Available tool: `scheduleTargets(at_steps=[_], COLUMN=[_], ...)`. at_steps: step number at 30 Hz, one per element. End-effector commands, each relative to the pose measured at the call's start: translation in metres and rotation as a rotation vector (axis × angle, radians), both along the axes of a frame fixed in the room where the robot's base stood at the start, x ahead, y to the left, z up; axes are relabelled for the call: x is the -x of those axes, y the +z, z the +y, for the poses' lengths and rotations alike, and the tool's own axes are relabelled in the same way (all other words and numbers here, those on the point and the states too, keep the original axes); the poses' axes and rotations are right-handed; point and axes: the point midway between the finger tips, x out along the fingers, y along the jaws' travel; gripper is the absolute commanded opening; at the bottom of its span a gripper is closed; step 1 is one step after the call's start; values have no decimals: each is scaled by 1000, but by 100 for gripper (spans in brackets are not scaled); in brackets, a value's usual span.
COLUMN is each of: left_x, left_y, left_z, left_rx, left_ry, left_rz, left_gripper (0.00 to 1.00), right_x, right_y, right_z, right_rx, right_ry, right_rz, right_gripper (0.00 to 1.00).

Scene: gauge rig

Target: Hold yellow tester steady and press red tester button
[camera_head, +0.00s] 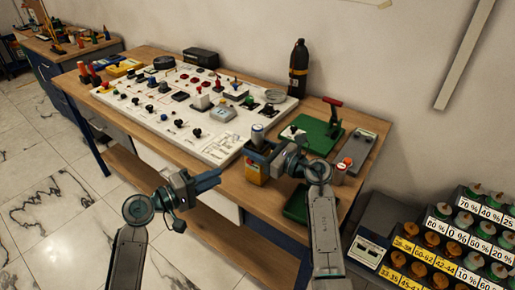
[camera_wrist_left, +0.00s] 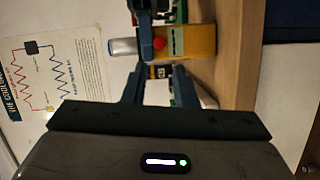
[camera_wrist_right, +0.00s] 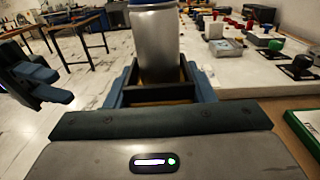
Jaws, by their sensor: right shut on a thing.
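The yellow tester (camera_head: 254,174) is upright at the front edge of the workbench, with a silver cylinder (camera_head: 257,133) standing out of its top. My right gripper (camera_head: 268,160) is shut on the tester's upper part; in the right wrist view the fingers (camera_wrist_right: 160,85) flank its dark top below the cylinder. The left wrist view shows the tester's yellow side (camera_wrist_left: 200,41) and the red button (camera_wrist_left: 159,43). My left gripper (camera_head: 212,180) is left of the tester, apart from it. Its fingers (camera_wrist_left: 157,78) are parted with nothing held, and point toward the button side.
A white panel (camera_head: 215,150) with knobs and switches covers much of the workbench (camera_head: 232,187).

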Motion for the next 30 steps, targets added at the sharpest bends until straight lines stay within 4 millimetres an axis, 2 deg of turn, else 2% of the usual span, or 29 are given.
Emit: scheduleTargets(at_steps=[1,3,4,30], left_x=[0,0,0,0], left_y=[0,0,0,0], left_z=[0,0,0,0], left_rx=[0,0,0,0], left_ry=[0,0,0,0], left_rz=[0,0,0,0], left_gripper=[15,1,0,0], right_x=[0,0,0,0], right_y=[0,0,0,0], right_z=[0,0,0,0], right_rx=[0,0,0,0], right_ry=[0,0,0,0], right_rz=[0,0,0,0], right_gripper=[18,18,18,18])
